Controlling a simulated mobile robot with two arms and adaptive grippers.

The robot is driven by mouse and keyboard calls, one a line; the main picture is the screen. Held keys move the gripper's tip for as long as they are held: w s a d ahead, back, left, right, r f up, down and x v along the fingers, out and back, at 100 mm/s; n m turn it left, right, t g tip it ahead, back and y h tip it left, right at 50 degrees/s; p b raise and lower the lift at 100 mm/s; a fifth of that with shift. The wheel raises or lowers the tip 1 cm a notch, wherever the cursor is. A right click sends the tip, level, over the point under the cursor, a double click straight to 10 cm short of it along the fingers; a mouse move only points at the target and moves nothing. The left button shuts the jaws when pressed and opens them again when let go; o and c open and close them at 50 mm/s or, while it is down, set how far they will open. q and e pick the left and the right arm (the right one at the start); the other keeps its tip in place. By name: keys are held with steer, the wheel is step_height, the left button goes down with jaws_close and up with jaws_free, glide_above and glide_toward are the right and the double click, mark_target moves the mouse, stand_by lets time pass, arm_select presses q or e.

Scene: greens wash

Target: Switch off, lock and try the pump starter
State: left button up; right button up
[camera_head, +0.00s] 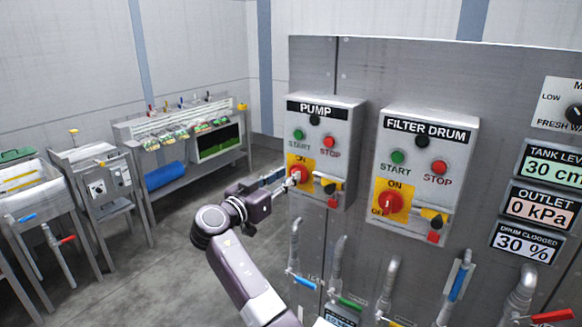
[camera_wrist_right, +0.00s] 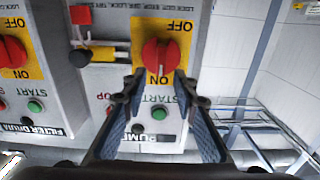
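The grey PUMP starter box (camera_head: 322,135) is on the steel cabinet, with a green START button (camera_head: 298,135) and a red STOP button (camera_head: 326,142). Its red rotary knob (camera_wrist_right: 160,57) sits on a yellow ON/OFF plate, its bar upright in line with ON. A yellow bar with a black round end (camera_wrist_right: 80,58) is beside the knob, with a red block (camera_wrist_right: 80,15) that may be a padlock. My right gripper (camera_wrist_right: 158,80) is open at the knob, fingertips either side of its ON end; contact is unclear. My left gripper is not in view.
A similar FILTER DRUM box (camera_head: 428,160) stands to the right, with its own red knob (camera_head: 391,203). Pipes with coloured valve handles (camera_head: 350,301) are below the boxes. Displays (camera_head: 553,165) are at far right. Benches (camera_head: 185,178) stand at left; the floor between is clear.

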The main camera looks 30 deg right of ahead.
steer(key=shift+p+x, duration=0.45)
steer(key=shift+x, duration=1)
steer(key=shift+a, duration=0.1)
jaws_close()
